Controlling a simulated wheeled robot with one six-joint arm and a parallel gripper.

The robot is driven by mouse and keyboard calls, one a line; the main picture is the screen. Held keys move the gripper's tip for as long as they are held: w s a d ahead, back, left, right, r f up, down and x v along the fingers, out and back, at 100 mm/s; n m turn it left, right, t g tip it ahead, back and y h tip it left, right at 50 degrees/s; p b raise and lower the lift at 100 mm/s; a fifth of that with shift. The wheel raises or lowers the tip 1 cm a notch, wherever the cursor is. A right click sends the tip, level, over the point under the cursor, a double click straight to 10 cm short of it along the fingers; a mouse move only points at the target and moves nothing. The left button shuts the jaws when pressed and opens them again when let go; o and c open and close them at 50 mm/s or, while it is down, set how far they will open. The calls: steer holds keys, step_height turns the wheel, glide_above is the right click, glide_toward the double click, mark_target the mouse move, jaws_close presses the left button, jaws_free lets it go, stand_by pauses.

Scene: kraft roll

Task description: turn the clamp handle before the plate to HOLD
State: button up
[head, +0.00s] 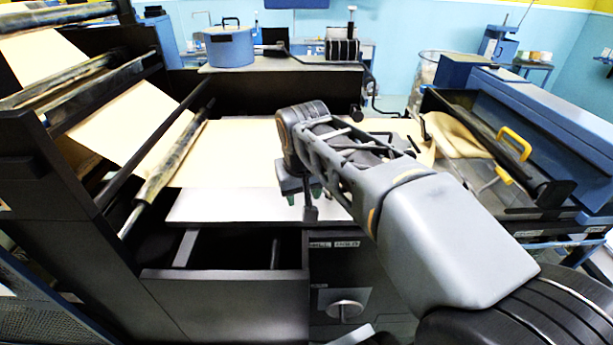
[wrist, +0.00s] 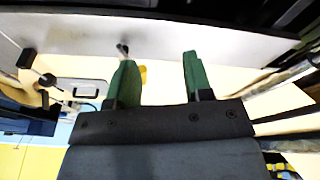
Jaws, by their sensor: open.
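The pale plate (head: 235,207) lies flat at the front of the machine, under the tan paper. A short grey clamp handle (head: 310,213) stands at its front edge, above two small labels; the right one (head: 346,244) seems to read HOLD, and the left is hard to read. The handle points roughly upward in the head view, partly hidden by my gripper (head: 304,197). In the wrist view my gripper (wrist: 157,60) has its two green fingers spread apart with nothing between them. A small grey peg, likely the handle (wrist: 122,47), shows just beyond the left fingertip. Contact is unclear.
A silver round knob (head: 345,310) sits on the cabinet front below. An open black bin (head: 225,282) is at the left front. Rollers and dark bars (head: 165,165) rise on the left. A blue machine with a yellow handle (head: 514,144) stands right.

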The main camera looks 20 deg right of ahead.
steer(key=w+d+r+m+g+h+b, duration=0.1)
steer(key=w+d+r+m+g, duration=0.1)
steer(key=w, duration=0.5)
steer(key=w+d+r+m+g+h, duration=0.1)
steer(key=w+d+r+g, duration=0.15)
steer(key=w, duration=0.35)
steer(key=shift+t, duration=0.45)
steer(key=b+x, duration=0.1)
steer(key=x, duration=1.2)
steer(key=shift+a+f, duration=0.15)
steer(key=shift+f, duration=0.1)
steer(key=shift+c, duration=0.3)
steer(key=c, duration=0.4)
steer(key=shift+y, duration=0.3)
jaws_close()
